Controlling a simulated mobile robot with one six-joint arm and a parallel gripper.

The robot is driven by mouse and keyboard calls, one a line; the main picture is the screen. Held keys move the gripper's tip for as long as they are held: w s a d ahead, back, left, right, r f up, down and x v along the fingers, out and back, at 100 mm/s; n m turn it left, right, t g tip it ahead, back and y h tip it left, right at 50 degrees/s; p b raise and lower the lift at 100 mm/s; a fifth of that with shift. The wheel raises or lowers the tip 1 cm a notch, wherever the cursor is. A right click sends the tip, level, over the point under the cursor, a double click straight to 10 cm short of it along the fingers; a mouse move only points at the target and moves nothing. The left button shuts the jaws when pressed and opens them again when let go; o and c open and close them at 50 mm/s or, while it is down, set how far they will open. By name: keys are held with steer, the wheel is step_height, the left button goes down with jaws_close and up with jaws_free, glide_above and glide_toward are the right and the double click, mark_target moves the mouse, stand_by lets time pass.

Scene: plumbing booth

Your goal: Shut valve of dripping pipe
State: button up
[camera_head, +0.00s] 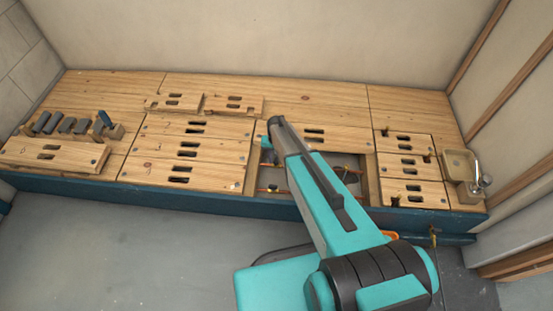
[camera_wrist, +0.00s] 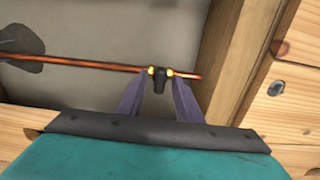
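In the wrist view a copper pipe (camera_wrist: 100,66) runs across a grey floor inside an opening in the wood. Near its right end sits a valve with brass fittings and a small black handle (camera_wrist: 158,86). My gripper (camera_wrist: 158,77) is open, with one dark finger on each side of the handle and small gaps between. I cannot tell whether either finger touches the brass fittings. In the head view my arm hides this valve and most of my gripper. Copper pipes (camera_head: 270,189) show in the open bay beside the arm. No falling drip is visible.
A dark patch (camera_wrist: 20,40) lies near the pipe on the left. Slotted wooden panels (camera_head: 190,150) cover the bench around the bay; loose ones (camera_head: 235,104) lie behind.

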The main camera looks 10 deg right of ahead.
mark_target(276, 160)
step_height(276, 160, up, 14)
steer(key=p, duration=0.1)
steer(key=shift+p, duration=0.3)
stand_by(0.5)
steer(key=shift+f, duration=0.1)
stand_by(0.3)
steer(key=s+r+n+g+p, duration=0.2)
steer(key=s+p, duration=0.5)
steer(key=s, duration=1.3)
steer(key=s+r+n+g+p, duration=0.1)
steer(key=s+r+g+p, duration=0.2)
steer(key=s, duration=1.8)
steer(key=r+p, duration=0.1)
steer(key=p, duration=0.3)
steer(key=shift+s+r+n, duration=0.3)
steer(key=shift+r+n, duration=0.05)
steer(key=shift+n, duration=0.05)
